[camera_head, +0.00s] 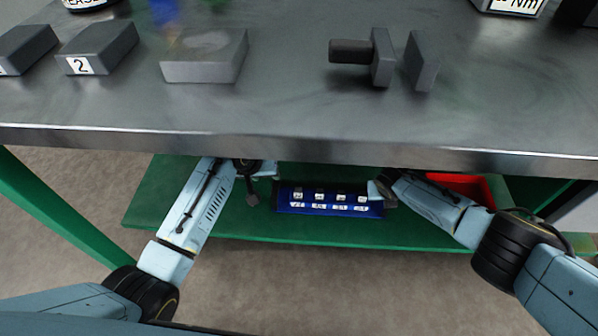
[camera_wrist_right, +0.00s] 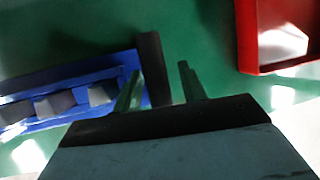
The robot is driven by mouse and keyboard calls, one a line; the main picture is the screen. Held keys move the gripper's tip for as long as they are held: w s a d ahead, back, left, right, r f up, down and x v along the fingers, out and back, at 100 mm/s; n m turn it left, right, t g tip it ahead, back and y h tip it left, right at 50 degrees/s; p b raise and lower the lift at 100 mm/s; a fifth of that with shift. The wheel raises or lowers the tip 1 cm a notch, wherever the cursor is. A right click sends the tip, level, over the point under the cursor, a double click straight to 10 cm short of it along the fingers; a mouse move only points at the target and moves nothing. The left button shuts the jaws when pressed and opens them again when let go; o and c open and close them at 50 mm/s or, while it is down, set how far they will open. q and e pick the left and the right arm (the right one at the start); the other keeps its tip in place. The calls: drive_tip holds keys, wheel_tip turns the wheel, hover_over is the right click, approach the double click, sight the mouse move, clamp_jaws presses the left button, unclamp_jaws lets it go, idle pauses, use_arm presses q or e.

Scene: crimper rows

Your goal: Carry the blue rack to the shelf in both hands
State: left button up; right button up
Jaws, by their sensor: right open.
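The blue rack (camera_head: 330,209) sits on the green lower shelf (camera_head: 300,234) under the bench and holds several grey blocks with white labels. In the right wrist view the rack (camera_wrist_right: 70,78) has a dark end handle (camera_wrist_right: 150,55). My right gripper (camera_head: 378,190) is at the rack's right end. In its wrist view the open fingers (camera_wrist_right: 160,80) appear on either side of the dark handle, not closed on it. My left gripper (camera_head: 262,180) is at the rack's left end; its fingers are too small and dark to tell open from shut.
A red bin (camera_head: 465,184) stands on the shelf right of the rack, partly behind my right forearm. The metal bench top (camera_head: 280,115) overhangs the shelf and carries grey blocks (camera_head: 205,57) and a dark-handled fixture (camera_head: 365,55). A green bench leg (camera_head: 60,210) stands at left.

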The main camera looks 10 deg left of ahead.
drive_tip(key=v, duration=1.2)
idle(0.3)
drive_tip(key=shift+f, duration=0.1)
